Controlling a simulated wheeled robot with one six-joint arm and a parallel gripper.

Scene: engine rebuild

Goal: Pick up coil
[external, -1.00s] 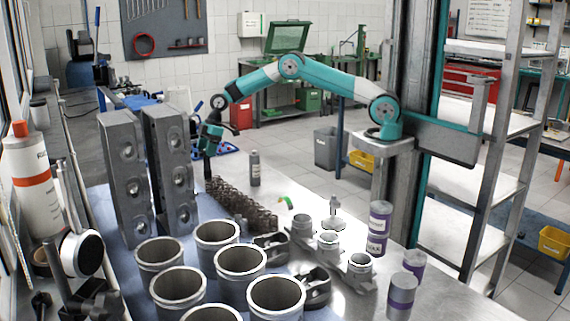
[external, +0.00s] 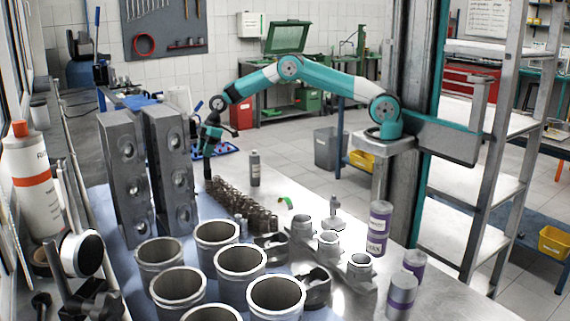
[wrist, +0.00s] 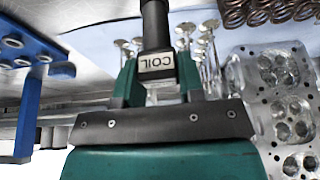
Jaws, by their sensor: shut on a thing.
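The coil (wrist: 157,40) is a black cylinder with a white label reading COIL, seen upside down in the wrist view. My gripper (wrist: 158,78) is shut on it, with a green finger on each side of the labelled part. In the external view my gripper (external: 209,140) points down at the back of the table, just right of the grey engine blocks. The coil (external: 207,168) shows there as a thin dark shape below the fingers, upright. I cannot tell whether its lower end touches the table.
Grey engine blocks (external: 168,170) stand close on the left. A row of coil springs (external: 240,202) lies just in front of the coil. A small grey bottle (external: 254,168) stands to the right. Several cylinder liners (external: 240,270) fill the front.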

